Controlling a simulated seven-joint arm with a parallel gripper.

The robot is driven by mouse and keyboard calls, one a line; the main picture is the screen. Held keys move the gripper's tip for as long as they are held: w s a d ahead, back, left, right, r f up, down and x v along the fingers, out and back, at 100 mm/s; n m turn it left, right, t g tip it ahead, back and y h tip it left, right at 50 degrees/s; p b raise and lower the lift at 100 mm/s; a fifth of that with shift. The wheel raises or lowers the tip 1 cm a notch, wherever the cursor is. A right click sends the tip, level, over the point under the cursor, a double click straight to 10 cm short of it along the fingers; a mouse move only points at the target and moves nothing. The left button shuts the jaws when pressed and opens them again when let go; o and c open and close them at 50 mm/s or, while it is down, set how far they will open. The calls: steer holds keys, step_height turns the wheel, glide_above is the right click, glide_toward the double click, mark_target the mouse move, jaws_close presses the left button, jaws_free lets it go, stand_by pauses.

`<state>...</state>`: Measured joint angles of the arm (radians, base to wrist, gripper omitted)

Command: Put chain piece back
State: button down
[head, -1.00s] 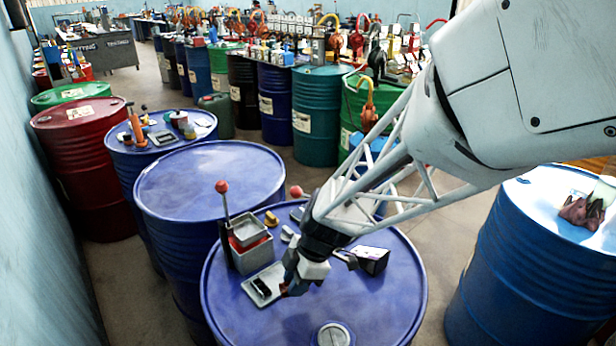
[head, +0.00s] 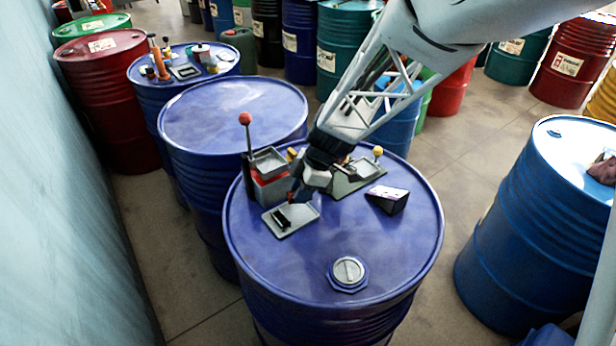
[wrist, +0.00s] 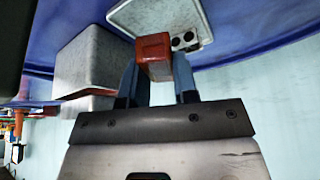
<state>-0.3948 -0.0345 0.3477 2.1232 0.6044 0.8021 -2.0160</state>
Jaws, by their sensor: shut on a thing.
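My gripper (head: 293,198) is shut on a small red-brown piece (wrist: 154,54), held between its two blue-grey fingers in the wrist view. I cannot tell if this is the chain piece. A small black piece (head: 282,218) stands in the tray. In the wrist view the tray (wrist: 150,14) is just beyond the held piece, and a dark part with two round marks (wrist: 184,41) shows beside it. Whether the held piece touches the tray is unclear.
A red-and-grey box (head: 268,185) with a red-knobbed lever (head: 245,119) stands left of my gripper. A green plate with a grey part (head: 362,168) lies behind right. A dark wedge-shaped box (head: 388,200) and a drum cap (head: 348,272) are to the right.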

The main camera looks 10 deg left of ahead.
steer(key=shift+f, duration=0.15)
steer(key=shift+f, duration=1.6)
steer(key=shift+f, duration=0.25)
steer(key=c, duration=0.9)
jaws_free()
steer(key=shift+r, duration=0.45)
steer(key=v, duration=1.1)
steer(key=shift+w+d+r, duration=0.1)
steer(key=shift+d+r, duration=0.1)
steer(key=shift+r, duration=0.05)
